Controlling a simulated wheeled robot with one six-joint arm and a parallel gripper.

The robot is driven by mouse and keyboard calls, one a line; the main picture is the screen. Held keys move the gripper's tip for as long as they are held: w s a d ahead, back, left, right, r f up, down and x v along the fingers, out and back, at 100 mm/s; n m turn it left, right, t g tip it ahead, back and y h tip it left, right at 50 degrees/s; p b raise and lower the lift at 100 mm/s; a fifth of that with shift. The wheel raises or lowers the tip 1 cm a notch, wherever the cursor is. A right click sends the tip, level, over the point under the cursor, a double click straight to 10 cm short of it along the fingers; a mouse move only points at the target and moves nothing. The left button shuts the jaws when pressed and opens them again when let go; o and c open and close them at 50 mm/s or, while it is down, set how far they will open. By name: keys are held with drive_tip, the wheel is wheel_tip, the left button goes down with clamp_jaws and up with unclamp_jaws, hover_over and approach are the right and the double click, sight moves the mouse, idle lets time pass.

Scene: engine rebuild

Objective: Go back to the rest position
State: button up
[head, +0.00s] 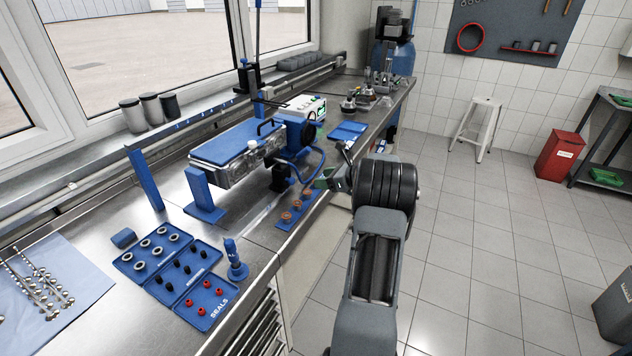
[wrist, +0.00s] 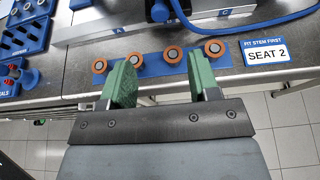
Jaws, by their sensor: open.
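My gripper (wrist: 162,78) has green fingers, spread apart with nothing held between them. In the head view my gripper (head: 330,179) hangs over the bench's front edge, at the right end of a blue strip. Several copper-coloured round pieces (wrist: 175,55) sit in a row on the blue strip (wrist: 150,58), just beyond the fingertips. In the wrist view the fingers overlap the strip's near edge; I cannot tell how high above it they are. Some of these copper pieces (head: 286,217) also show in the head view.
A cylinder head fixture (head: 235,150) with a blue top stands behind the strip. A blue tray (head: 190,312) of rings, black parts and red seals lies left, near a blue upright tool (head: 236,262). A "SEAT 2" label (wrist: 267,51) is at right. Tiled floor (head: 480,250) is open right of the bench.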

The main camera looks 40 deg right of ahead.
drive_tip(key=shift+s+d+r, duration=0.1)
drive_tip(key=shift+s, duration=0.2)
idle(0.5)
drive_tip(key=s+a+f+n+g, duration=0.55)
drive_tip(key=s+a+n, duration=0.3)
drive_tip(key=n, duration=0.25)
drive_tip(key=s+a+r+n+h, duration=0.1)
drive_tip(key=s+a+r+n, duration=0.2)
drive_tip(key=a+n, duration=0.3)
drive_tip(key=s+a+r+n+g+h, duration=0.1)
drive_tip(key=s+a+r+n, duration=0.3)
drive_tip(key=a, duration=0.7)
drive_tip(key=s+a+r+n+g+h, duration=0.1)
drive_tip(key=s+a+r+n+h, duration=0.2)
drive_tip(key=s+a+n, duration=0.3)
drive_tip(key=shift+s+a+r+n, duration=0.45)
drive_tip(key=shift+a+n, duration=0.9)
drive_tip(key=shift+n, duration=0.75)
